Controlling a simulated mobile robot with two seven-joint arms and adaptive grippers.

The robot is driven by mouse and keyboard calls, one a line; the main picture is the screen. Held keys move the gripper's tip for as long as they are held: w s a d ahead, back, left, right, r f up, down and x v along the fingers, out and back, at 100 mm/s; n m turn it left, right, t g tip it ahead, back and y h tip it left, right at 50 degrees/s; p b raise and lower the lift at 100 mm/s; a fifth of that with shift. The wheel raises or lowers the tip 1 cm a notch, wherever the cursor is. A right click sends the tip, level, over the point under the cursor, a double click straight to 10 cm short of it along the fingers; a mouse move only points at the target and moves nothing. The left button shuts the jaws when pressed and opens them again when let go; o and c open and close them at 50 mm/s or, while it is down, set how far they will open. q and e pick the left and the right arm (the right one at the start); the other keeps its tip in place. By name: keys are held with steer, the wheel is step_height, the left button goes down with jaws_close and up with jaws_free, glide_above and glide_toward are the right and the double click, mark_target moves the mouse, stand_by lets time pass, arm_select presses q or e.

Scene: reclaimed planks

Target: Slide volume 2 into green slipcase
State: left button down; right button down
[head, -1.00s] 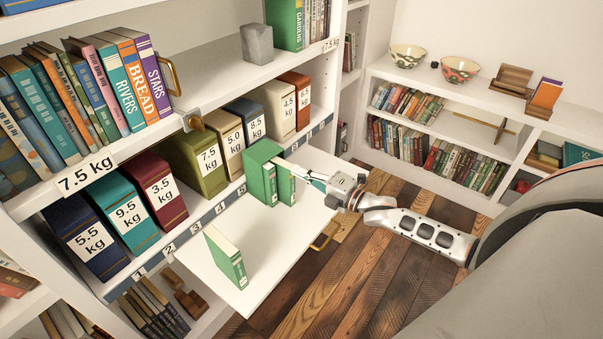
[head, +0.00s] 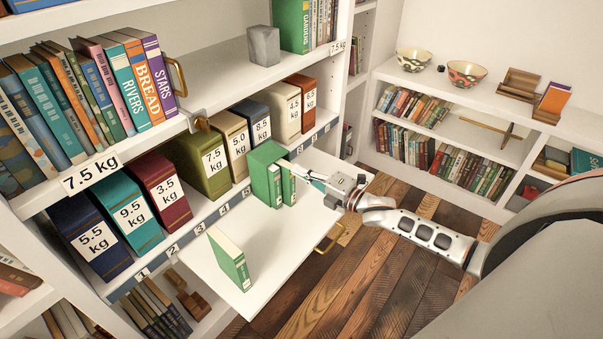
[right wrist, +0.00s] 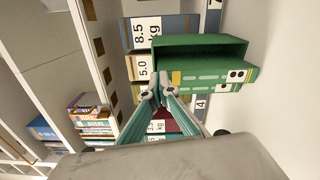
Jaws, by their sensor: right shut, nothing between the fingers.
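The green slipcase (head: 262,162) stands on the pull-out white board, in front of the weight-marked boxes. Narrow green spines with pale marks (head: 289,184) show at its front. In the right wrist view the slipcase (right wrist: 195,44) has a dark open space, with green spines bearing dark dots (right wrist: 215,77) beside it. I cannot tell how deep these volumes sit. Another green volume (head: 229,258) stands alone on the board nearer to me. My right gripper (head: 312,180) is shut and empty, close beside the slipcase; its fingertips also show in the right wrist view (right wrist: 156,92). My left gripper is out of view.
The pull-out board (head: 270,240) is bare between the lone volume and the slipcase. Several weight-marked boxes (head: 130,213) line the shelf behind it. A shelf of books (head: 110,85) lies above. A low bookcase (head: 480,110) with bowls stands at right, past open floor.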

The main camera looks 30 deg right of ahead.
steer(key=shift+b+x, duration=0.3)
steer(key=shift+x, duration=0.8)
steer(key=shift+s+d, duration=0.1)
stand_by(0.5)
steer(key=p+v, duration=0.1)
steer(key=v, duration=1.3)
steer(key=shift+s, duration=0.35)
